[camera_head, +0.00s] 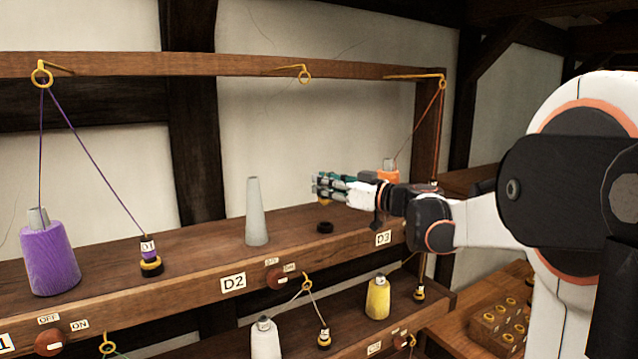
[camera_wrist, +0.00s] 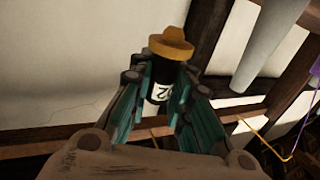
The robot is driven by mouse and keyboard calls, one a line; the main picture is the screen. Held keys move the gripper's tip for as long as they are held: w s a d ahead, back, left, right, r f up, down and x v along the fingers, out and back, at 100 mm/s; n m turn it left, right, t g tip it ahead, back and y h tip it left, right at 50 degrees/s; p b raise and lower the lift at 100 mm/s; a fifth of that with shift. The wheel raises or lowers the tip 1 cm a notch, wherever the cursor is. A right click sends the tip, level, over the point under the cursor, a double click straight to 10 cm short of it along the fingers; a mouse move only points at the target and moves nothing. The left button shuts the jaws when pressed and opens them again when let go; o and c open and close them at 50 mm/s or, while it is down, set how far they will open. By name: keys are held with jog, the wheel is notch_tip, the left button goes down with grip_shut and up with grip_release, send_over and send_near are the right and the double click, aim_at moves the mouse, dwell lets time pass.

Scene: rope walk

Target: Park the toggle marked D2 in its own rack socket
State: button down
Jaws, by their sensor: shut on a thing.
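My gripper (camera_head: 324,187) is shut on a dark toggle (camera_wrist: 161,72) with an orange-yellow collar. The toggle's white label is partly covered by the fingers; a 2 seems to show, but I cannot read it fully. In the head view only a bit of its yellow collar shows just under the fingers. An empty black ring socket (camera_head: 325,227) sits on the upper shelf, below the gripper and apart from the toggle. The D2 plate (camera_head: 232,283) is on the shelf's front edge, left of the socket. A bare grey cone (camera_head: 257,213) stands behind that plate.
A purple spool (camera_head: 48,259) with thread through a hook (camera_head: 42,75) and the D1 toggle (camera_head: 150,257) stand at left. An orange spool (camera_head: 390,171) is close behind my gripper. The lower shelf holds a white spool (camera_head: 265,339) and a yellow spool (camera_head: 378,298).

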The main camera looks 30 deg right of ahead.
aim_at(325, 204)
jog(key=shift+f+b, duration=1.5)
jog(key=shift+f, duration=1.1)
jog(key=shift+f+b, duration=0.6)
jog(key=c, duration=1.8)
grip_release()
jog(key=shift+o, duration=0.2)
jog(key=v, duration=1.1)
